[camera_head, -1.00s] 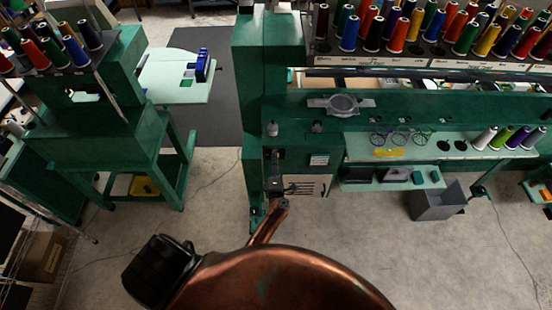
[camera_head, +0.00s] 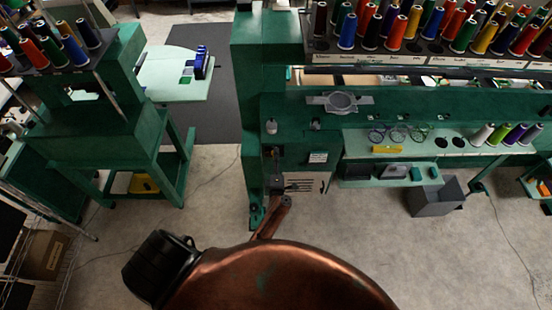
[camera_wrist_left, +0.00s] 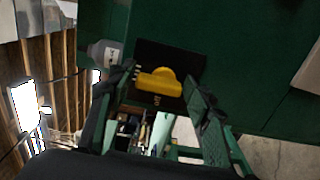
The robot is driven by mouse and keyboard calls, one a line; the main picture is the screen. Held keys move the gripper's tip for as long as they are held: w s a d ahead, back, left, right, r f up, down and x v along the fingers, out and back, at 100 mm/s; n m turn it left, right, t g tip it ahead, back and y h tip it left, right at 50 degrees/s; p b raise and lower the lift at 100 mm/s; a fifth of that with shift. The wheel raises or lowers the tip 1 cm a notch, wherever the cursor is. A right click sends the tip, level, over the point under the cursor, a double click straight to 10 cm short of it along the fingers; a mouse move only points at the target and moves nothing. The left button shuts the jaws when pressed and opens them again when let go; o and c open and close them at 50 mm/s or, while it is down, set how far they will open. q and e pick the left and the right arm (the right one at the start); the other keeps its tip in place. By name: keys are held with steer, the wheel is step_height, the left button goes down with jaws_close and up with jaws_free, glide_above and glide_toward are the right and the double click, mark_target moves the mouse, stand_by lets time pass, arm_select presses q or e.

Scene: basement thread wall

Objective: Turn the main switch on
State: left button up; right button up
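The main switch (camera_wrist_left: 160,80) is a yellow knob on a black plate (camera_wrist_left: 185,64), set in a dark green panel in the left wrist view. The knob's bar lies roughly sideways in that view. My left gripper (camera_wrist_left: 162,90) is open, with one finger on each side of the knob in the picture; I cannot tell whether either touches it. In the head view the left gripper (camera_head: 278,187) is small, just below the switch's dark plate (camera_head: 270,154) on the green machine's post. My right gripper is not in view.
A grey bottle (camera_wrist_left: 103,53) stands beside the switch plate in the wrist view. The green machine (camera_head: 262,90) carries several thread cones at right. A grey bin (camera_head: 437,197) stands on the floor. A second green machine (camera_head: 95,130) is at left. Floor between them is clear.

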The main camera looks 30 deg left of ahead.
arm_select(q)
steer(key=shift+o, duration=1.2)
steer(key=shift+a, duration=0.1)
steer(key=shift+s, duration=0.1)
steer(key=shift+a, duration=0.1)
